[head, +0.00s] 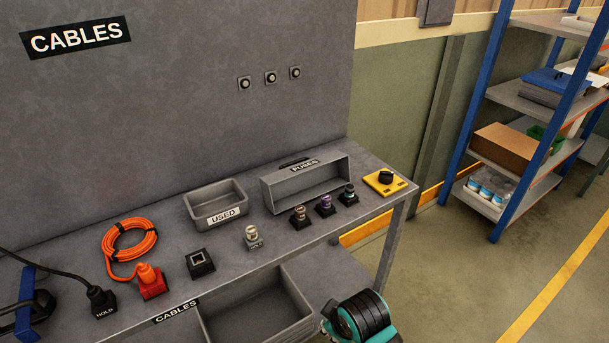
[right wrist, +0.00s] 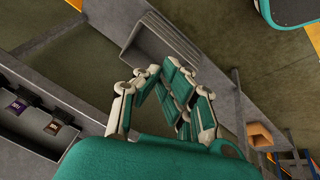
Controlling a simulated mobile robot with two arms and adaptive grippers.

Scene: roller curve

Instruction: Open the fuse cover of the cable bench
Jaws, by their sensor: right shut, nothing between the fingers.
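The fuse cover (head: 272,196), a grey box-like hood with a FUSES label and a black handle on its upper edge, is at the back right of the bench (head: 376,210). Its hollow side faces the front. Three fuses (head: 325,205) stand in black sockets in front of it, outside the hollow. My right gripper shows partly at the bottom of the head view, low by the bench's front edge and apart from the cover. In the right wrist view its fingers (right wrist: 162,70) are shut and empty. My left gripper is not in view.
A USED tray (head: 201,218), a single fuse in a holder (head: 252,237), an empty black socket (head: 200,264) and an orange cable coil (head: 130,240) occupy the bench. A yellow switch plate (head: 390,182) is at its right end. Floor to the right is clear before the shelf rack (head: 475,115).

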